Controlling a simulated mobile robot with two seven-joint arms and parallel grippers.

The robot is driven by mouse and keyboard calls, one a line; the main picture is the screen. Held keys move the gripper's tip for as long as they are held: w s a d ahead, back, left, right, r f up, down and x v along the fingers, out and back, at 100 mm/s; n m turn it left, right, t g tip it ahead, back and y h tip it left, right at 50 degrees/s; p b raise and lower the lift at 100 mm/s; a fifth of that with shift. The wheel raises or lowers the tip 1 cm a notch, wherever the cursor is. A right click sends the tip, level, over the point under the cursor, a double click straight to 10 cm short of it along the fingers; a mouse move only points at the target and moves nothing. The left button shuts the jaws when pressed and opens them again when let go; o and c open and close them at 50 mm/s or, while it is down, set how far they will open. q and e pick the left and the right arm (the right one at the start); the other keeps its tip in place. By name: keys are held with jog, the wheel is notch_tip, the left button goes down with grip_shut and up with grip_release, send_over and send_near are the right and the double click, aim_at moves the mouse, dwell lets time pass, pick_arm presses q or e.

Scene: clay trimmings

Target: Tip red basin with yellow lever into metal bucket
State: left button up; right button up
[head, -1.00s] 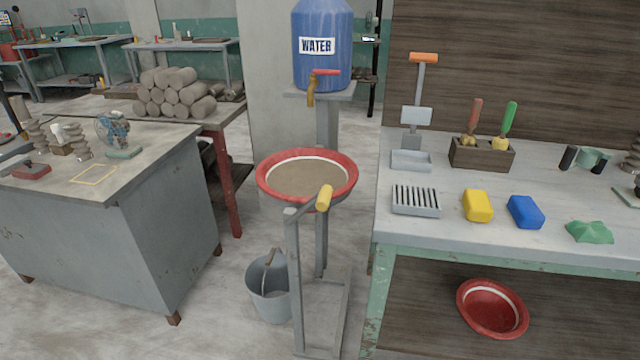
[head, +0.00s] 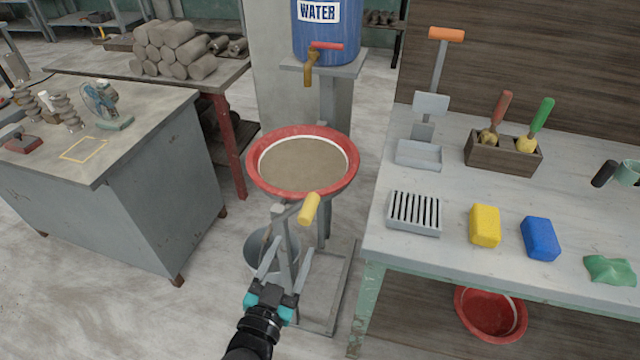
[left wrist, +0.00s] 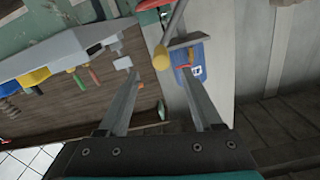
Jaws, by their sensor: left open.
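The red basin (head: 252,178) sits level on a grey metal stand, filled with grey-brown contents. The yellow lever (head: 309,208) sticks out at the basin's front, on a grey arm. The metal bucket (head: 258,250) stands on the floor below the basin, partly hidden by the stand and my gripper. My left gripper (head: 286,247) is open and empty, in front of the stand and below the lever. In the left wrist view, the yellow lever knob (left wrist: 161,58) shows beyond and between the open fingers (left wrist: 165,95). My right gripper is not in view.
A workbench (head: 402,244) with sponges, tools and a grate stands to the right; another red basin (head: 490,312) is below it. A grey cabinet table (head: 150,200) stands left. A blue water barrel (head: 340,40) is behind the basin. Open floor lies at front left.

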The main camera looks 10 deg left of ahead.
aim_at(314, 195)
pick_arm(q)
jog(key=w+b, duration=0.1)
jog(key=w, duration=0.9)
jog(key=w+b, duration=0.1)
jog(key=w, duration=0.4)
jog(key=shift+d+r+b, duration=0.15)
jog(key=shift+d+b, duration=0.1)
jog(key=shift+b, duration=0.05)
grip_shut()
dwell(1.0)
